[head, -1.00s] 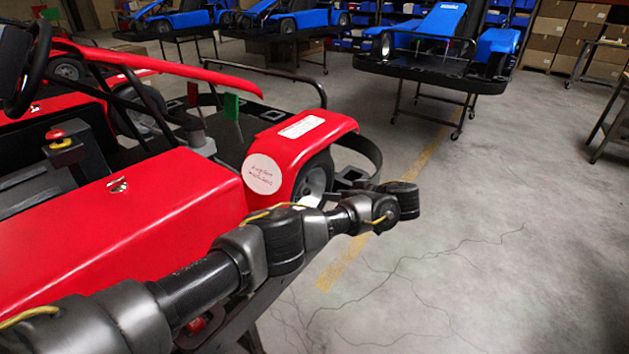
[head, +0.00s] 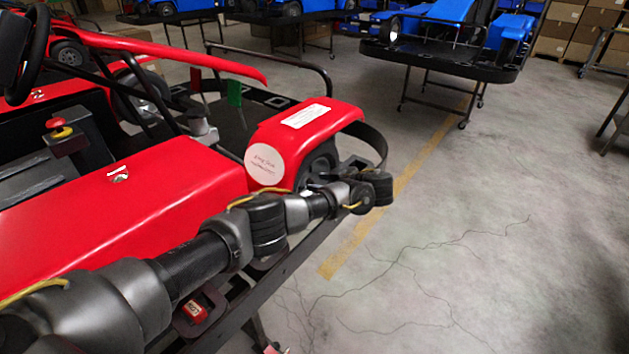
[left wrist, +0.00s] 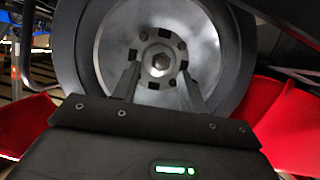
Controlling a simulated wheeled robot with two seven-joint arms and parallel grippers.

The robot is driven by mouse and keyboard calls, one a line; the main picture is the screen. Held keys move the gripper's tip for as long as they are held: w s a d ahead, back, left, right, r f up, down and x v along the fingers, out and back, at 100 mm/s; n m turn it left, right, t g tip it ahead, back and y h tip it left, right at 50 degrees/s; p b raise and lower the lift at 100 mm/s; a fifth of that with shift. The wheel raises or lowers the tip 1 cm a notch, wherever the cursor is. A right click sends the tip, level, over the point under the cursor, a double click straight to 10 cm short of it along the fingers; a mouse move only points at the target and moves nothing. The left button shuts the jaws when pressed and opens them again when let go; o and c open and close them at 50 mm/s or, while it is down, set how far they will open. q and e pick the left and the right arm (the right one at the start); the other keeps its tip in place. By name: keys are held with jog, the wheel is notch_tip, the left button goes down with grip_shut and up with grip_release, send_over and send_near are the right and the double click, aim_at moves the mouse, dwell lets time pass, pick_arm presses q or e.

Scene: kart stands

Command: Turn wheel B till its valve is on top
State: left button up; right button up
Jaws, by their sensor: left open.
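A wheel with a dark tyre and pale grey rim fills the upper left wrist view (left wrist: 215,50). Its hub has a central nut with several dark slots around it. I cannot make out a valve on the visible part, and the top of the wheel is cut off. My left gripper (left wrist: 158,84) is open, its two fingers apart in front of the hub; contact cannot be told. In the head view a wheel (head: 322,165) shows partly under the red fender (head: 335,122), behind my left arm. I cannot read a letter marking it as B. My right gripper is out of view.
The red kart (head: 130,205) stands on a dark stand (head: 285,275) at left. A round white label (head: 264,164) with unreadable writing is on its fender. A blue kart (head: 440,22) on a stand is at the back.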

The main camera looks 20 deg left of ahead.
pick_arm(q)
jog(key=shift+x, duration=1.45)
grip_shut()
